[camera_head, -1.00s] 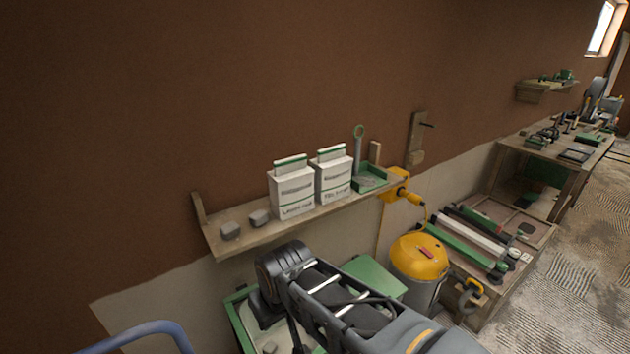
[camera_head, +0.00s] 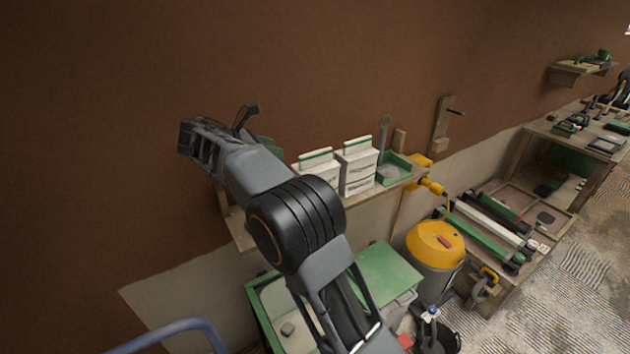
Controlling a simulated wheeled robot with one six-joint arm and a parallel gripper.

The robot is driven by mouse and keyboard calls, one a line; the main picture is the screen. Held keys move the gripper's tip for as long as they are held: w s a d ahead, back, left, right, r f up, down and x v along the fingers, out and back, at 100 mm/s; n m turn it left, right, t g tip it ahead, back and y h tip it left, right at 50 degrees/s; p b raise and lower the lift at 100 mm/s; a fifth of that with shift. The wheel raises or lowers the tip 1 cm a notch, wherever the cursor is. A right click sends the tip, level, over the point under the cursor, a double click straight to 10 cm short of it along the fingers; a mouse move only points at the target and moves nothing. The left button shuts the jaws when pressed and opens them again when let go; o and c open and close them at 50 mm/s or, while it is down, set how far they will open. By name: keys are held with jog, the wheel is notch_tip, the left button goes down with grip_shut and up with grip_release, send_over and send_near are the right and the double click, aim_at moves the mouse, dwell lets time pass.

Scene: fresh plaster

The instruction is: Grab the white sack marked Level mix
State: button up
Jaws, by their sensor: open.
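Two white sacks with green bands stand upright side by side on a wooden wall shelf (camera_head: 372,197). The left sack (camera_head: 318,170) is the one whose print looked like Level mix a second ago. My arm now covers its lower left part, and its name cannot be read. The right sack (camera_head: 357,168) shows more fully, its small print unclear. My gripper (camera_head: 212,137) is raised against the brown wall, up and left of the sacks and apart from them. It is open and holds nothing that I can see; its fingers are seen at an awkward angle.
A green tray (camera_head: 397,170) with an upright tool stands right of the sacks. A workbench runs off to the right. The wall above the sacks is clear.

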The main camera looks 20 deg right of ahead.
aim_at(313, 153)
jog(key=x, duration=0.4)
jog(key=p+x, duration=0.1)
jog(key=x, duration=0.8)
jog(key=shift+w+d+r, duration=0.15)
jog(key=shift+w+d, duration=0.1)
jog(key=shift+w, duration=0.15)
jog(key=shift+c, duration=0.4)
grip_shut()
dwell(0.5)
jog(key=shift+r, duration=0.2)
